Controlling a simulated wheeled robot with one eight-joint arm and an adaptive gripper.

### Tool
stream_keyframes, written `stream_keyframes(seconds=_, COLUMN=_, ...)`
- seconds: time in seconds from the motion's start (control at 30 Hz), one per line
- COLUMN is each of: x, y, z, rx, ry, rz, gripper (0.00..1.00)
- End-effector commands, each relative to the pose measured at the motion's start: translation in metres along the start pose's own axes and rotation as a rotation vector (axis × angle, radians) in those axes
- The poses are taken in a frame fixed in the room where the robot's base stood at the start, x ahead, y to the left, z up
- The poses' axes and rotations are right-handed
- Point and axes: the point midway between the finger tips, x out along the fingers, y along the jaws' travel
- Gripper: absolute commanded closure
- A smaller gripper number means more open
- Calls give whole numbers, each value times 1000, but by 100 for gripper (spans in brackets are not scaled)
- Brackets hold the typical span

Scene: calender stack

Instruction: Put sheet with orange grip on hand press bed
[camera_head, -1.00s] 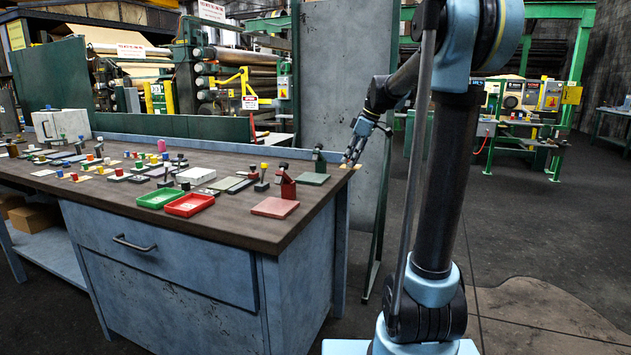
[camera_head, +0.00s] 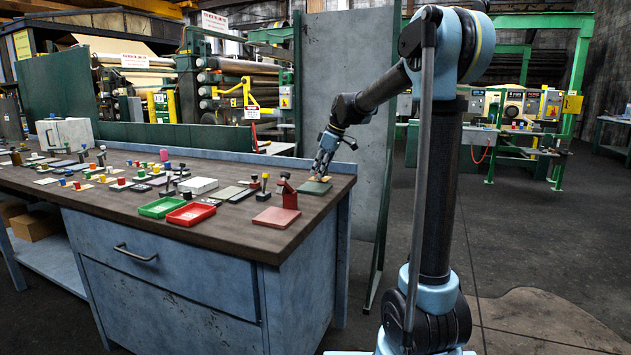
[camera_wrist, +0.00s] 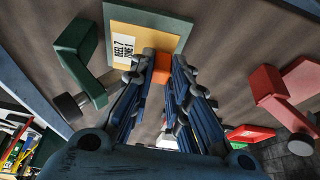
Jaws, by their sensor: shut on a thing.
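My gripper (camera_wrist: 160,75) is shut on the orange grip (camera_wrist: 162,68) of a pale yellow sheet (camera_wrist: 152,42) with a black-printed white label. In the wrist view the sheet lies across the green hand press bed (camera_wrist: 178,18), with bed showing beyond its far edge and right side. In the head view my gripper (camera_head: 321,172) is over the green bed (camera_head: 312,188) at the bench's right end. I cannot tell whether the sheet touches the bed. The green press's upright and arm (camera_wrist: 78,45), with a black knob (camera_wrist: 68,106), stand left of the sheet in the wrist view.
A red hand press (camera_head: 290,196) with a red bed (camera_head: 275,217) stands in front. A red tray (camera_head: 191,214) and green tray (camera_head: 162,206) lie to its left. Several small blocks and sheets crowd the bench (camera_head: 235,238) farther left. The bench's right edge is close.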

Motion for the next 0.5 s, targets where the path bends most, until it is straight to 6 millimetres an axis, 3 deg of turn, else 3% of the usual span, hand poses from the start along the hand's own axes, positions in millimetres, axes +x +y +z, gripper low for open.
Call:
stream_keyframes(seconds=0.37, x=11, y=0, z=-25, rx=0, ry=-1, rz=0, gripper=100)
stream_keyframes(seconds=0.5, x=31, y=1, z=-14, rx=2, ry=-1, rz=1, gripper=100)
